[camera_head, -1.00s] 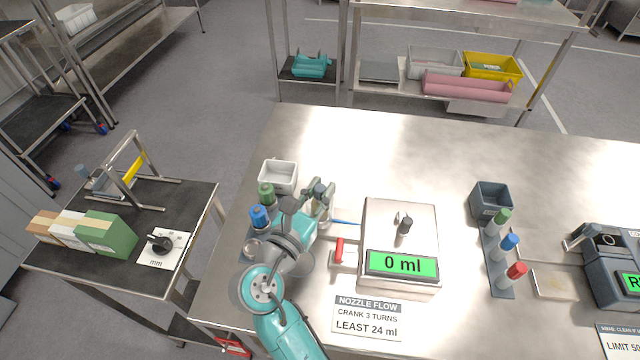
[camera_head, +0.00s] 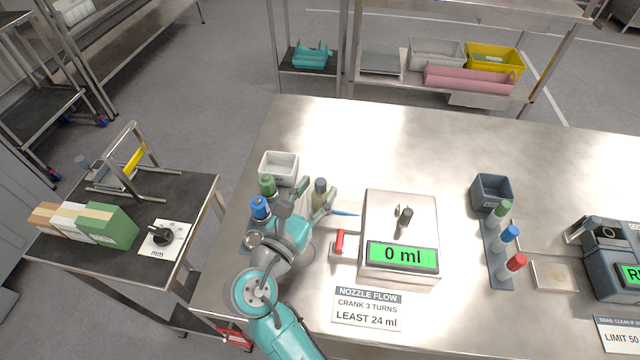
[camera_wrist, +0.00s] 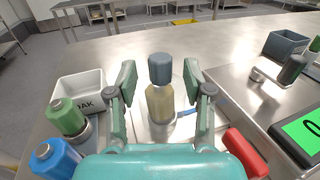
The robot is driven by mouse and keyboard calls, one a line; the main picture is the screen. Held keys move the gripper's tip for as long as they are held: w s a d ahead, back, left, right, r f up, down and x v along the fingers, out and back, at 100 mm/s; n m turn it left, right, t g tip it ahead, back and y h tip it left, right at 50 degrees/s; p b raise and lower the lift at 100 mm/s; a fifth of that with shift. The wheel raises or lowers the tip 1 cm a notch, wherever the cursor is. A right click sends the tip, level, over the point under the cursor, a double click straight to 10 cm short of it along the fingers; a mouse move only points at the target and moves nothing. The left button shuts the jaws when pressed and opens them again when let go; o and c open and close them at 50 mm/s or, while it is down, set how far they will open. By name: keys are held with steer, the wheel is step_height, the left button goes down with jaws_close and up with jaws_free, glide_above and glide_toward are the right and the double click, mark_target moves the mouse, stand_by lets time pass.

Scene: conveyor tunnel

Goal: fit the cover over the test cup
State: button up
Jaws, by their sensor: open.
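A beige bottle-like cup (camera_wrist: 160,103) with a slate-blue cap-like top (camera_wrist: 160,69) stands upright between my fingers in the wrist view. In the head view the cup (camera_head: 319,196) stands left of the scale-like box. I cannot tell for sure whether the slate top is the cover or whether it is seated. My gripper (camera_wrist: 160,78) is open, one finger on each side, with gaps between fingers and top. In the head view my gripper (camera_head: 309,202) is beside the cup, partly hiding its base.
The metal box (camera_head: 398,218) with a "0 ml" display and red handle (camera_head: 340,242) stands close on the right. A green-capped bottle (camera_head: 267,185), a blue-capped bottle (camera_head: 260,207) and a white bin (camera_head: 279,167) stand on the left. The back of the table is clear.

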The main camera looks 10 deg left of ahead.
steer(key=v, duration=1)
